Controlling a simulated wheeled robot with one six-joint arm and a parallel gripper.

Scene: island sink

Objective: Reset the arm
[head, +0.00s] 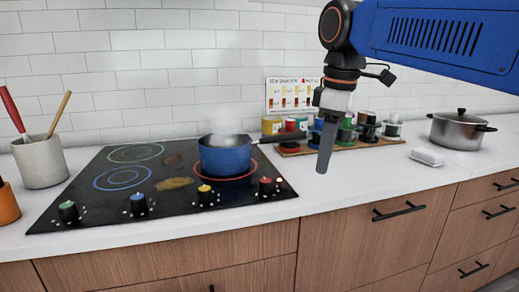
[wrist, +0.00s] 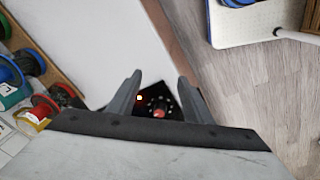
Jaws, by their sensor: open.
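My gripper (head: 325,158) hangs from the blue arm over the white counter, right of the cooktop, pointing down. In the wrist view my gripper (wrist: 157,95) shows two dark fingers spread apart with nothing between them. A corner of the black cooktop (wrist: 150,103) with a red-topped knob shows beyond the fingers. In the head view the cooktop (head: 100,200) carries a steaming blue pot (head: 225,154) on a burner ringed in red.
A wooden rack of colourful jars (head: 345,141) stands behind the gripper along the wall. A lidded steel pot (head: 458,131) and a white block (head: 427,157) are at right. A utensil crock (head: 40,162) stands at left.

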